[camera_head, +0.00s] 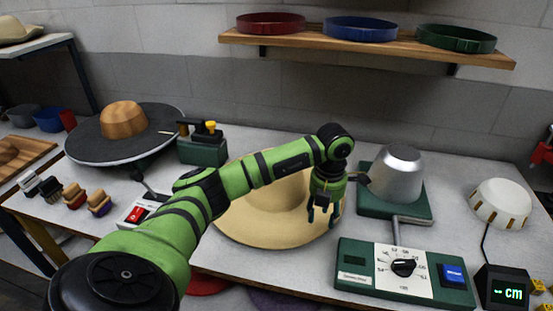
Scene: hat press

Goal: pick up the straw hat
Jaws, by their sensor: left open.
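The straw hat (265,222) is a wide, pale tan hat lying on the workbench in the middle of the camera_head view. My left arm crosses over it from the lower left and hides much of its far side and crown. My left gripper (324,213) points down at the hat's right part, with its dark fingers apart and nothing seen between them. I cannot tell whether the fingertips touch the hat. My right gripper is not in view.
A green-based press with a metal hat block (398,175) and dial panel (404,268) stands close right of the hat. A round dark platform (82,143) with a wooden block is at left. A shelf (370,45) with coloured rings hangs above. Small brushes (73,195) lie left.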

